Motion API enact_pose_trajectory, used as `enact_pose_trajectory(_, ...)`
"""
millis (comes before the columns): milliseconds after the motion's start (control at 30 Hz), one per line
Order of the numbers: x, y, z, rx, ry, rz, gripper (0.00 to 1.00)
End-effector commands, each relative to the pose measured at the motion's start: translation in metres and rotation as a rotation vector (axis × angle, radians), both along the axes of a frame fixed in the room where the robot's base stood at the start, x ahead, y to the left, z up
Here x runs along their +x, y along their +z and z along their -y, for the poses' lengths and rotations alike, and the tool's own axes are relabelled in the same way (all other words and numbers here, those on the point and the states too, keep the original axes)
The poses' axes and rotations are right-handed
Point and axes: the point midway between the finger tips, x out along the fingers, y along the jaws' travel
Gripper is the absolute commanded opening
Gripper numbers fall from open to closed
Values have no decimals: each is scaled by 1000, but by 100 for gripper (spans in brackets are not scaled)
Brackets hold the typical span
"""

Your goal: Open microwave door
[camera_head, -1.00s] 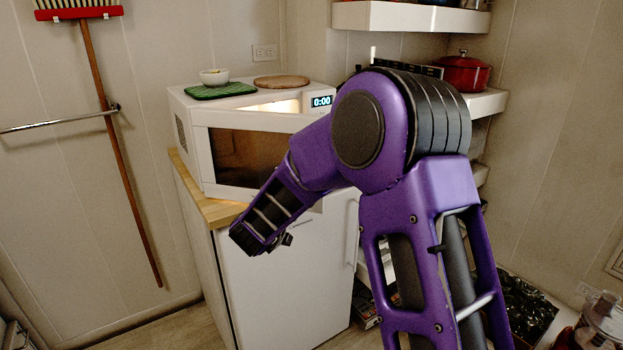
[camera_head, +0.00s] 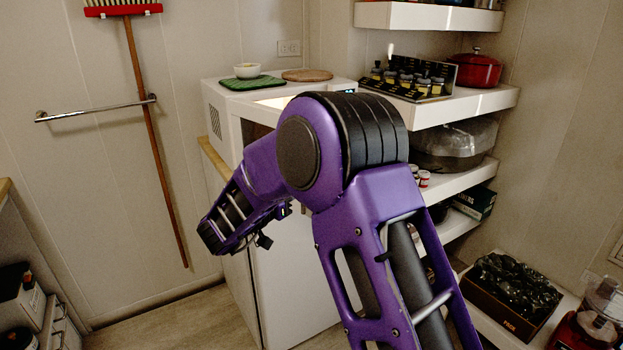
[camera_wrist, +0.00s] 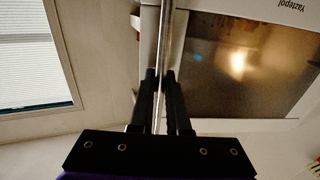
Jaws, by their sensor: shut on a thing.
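The white microwave (camera_head: 222,122) stands on a counter, and a lit strip of its inside shows above the door, so the door is ajar. My arm hides most of the door in the head view. In the wrist view the door (camera_wrist: 235,60) has a dark window with a bright reflection and a white frame with lettering. A thin metal handle bar (camera_wrist: 166,30) runs along its edge. My gripper (camera_wrist: 160,78) is shut on this bar, one black finger on each side. In the head view the fingers are hidden by my arm.
A bowl (camera_head: 246,71) on a green cloth (camera_head: 252,83) and a round wooden board (camera_head: 307,75) lie on top of the microwave. Shelves (camera_head: 480,105) with jars and a red pot stand to the right. A broom (camera_head: 150,120) and a rail (camera_head: 75,115) are on the left wall.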

Motion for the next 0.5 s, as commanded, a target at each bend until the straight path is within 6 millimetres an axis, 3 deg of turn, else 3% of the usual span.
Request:
enact_pose_trajectory(233,-14,1,-21,-1,1,0,0)
enact_pose_trajectory(500,-20,0,-30,-1,-2,0,0)
